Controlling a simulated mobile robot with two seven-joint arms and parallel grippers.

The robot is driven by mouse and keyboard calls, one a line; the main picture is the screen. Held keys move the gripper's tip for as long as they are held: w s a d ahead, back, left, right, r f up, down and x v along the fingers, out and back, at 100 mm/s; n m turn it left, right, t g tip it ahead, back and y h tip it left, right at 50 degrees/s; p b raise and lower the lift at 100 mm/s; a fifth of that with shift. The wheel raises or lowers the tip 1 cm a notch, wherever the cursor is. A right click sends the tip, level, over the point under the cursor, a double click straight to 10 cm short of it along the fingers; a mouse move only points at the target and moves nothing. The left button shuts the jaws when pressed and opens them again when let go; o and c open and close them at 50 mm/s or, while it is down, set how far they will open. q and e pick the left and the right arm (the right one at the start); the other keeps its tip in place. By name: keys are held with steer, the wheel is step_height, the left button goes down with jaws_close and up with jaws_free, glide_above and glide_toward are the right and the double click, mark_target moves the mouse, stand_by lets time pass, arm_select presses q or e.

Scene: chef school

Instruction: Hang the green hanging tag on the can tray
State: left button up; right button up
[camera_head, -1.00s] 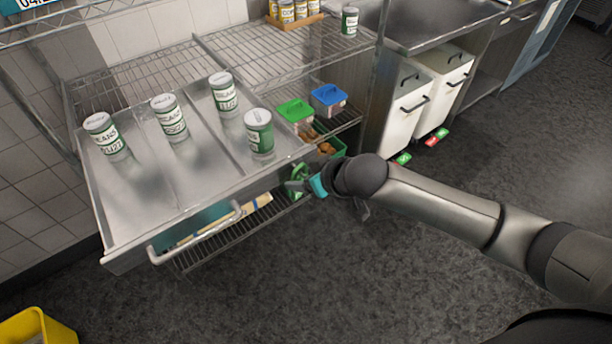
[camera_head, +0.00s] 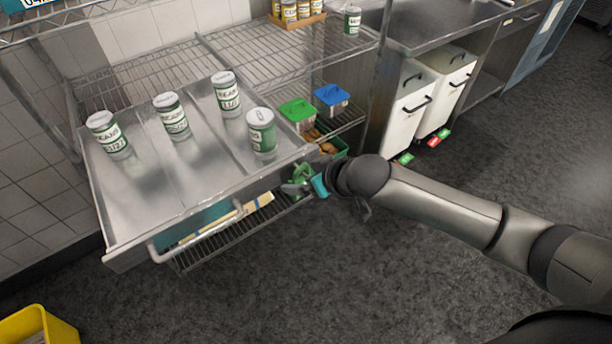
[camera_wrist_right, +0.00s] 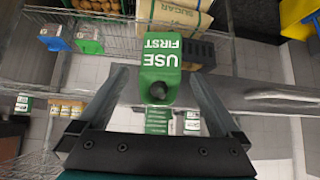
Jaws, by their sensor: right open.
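The green tag (camera_wrist_right: 160,68), printed "USE FIRST", shows upside down in the right wrist view, with a dark round spot near one end. It lies between the spread fingers of my right gripper (camera_wrist_right: 160,85), with gaps on both sides. In the head view, my right gripper (camera_head: 298,188) is at the right front corner of the can tray (camera_head: 128,207), and the tag is small and partly hidden there. The tray is a metal drawer holding several white-and-green cans, including one nearest that corner (camera_head: 261,133). I cannot tell whether the tag touches the tray. My left gripper is out of view.
A wire rack (camera_head: 275,50) surrounds the tray. Green-lidded (camera_head: 297,111) and blue-lidded (camera_head: 331,96) boxes stand on a lower shelf beside it. White bins (camera_head: 411,104) are at the right. A yellow container (camera_head: 60,328) stands at lower left. The floor in front is clear.

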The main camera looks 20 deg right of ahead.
steer(key=p+v, duration=0.2)
steer(key=v, duration=1.3)
steer(key=shift+p, duration=0.3)
steer(key=shift+r, duration=0.1)
